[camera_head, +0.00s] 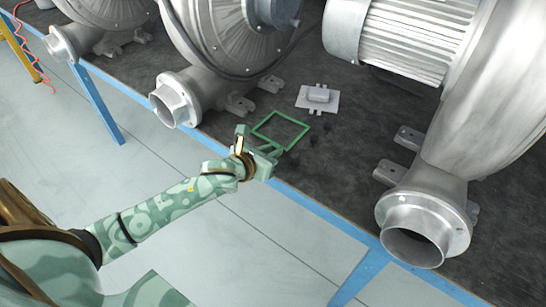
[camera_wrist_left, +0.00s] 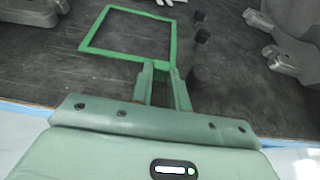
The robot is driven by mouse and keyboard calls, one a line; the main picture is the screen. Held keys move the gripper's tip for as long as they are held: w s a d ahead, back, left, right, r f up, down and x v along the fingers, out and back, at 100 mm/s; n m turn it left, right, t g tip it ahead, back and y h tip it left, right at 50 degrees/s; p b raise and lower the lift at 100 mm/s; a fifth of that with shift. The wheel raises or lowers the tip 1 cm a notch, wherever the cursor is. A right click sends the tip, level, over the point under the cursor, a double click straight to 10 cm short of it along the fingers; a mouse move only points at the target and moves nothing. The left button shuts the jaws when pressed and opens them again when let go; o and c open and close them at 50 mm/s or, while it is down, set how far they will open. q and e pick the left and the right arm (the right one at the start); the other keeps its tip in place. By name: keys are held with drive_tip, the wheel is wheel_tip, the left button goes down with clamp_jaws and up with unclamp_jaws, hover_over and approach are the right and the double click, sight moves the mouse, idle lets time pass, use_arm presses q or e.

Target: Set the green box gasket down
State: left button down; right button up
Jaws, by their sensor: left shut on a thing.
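The green box gasket (camera_head: 298,122) is a thin square frame over the dark bench top (camera_head: 330,160), near its front edge. My left gripper (camera_head: 268,148) is at the gasket's near side. In the left wrist view the gripper's fingertips (camera_wrist_left: 162,72) are shut on the near right part of the gasket (camera_wrist_left: 84,30). The gasket looks roughly level with the bench top; I cannot tell whether it touches it. My right gripper is in neither view.
A grey plate with a raised block (camera_head: 318,96) lies just beyond the gasket. Large metal blowers stand left (camera_head: 225,40) and right (camera_head: 500,100), with outlet flanges (camera_head: 422,225) near the front edge. Small dark pieces (camera_wrist_left: 201,36) lie right of the gasket.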

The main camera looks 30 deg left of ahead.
use_arm(q)
drive_tip(key=shift+f, duration=0.65)
drive_tip(key=shift+r, duration=0.25)
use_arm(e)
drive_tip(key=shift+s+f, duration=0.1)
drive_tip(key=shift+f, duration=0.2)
use_arm(q)
drive_tip(key=shift+f, duration=0.15)
drive_tip(key=c, duration=1.3)
unclamp_jaws()
drive_tip(key=shift+c, duration=0.2)
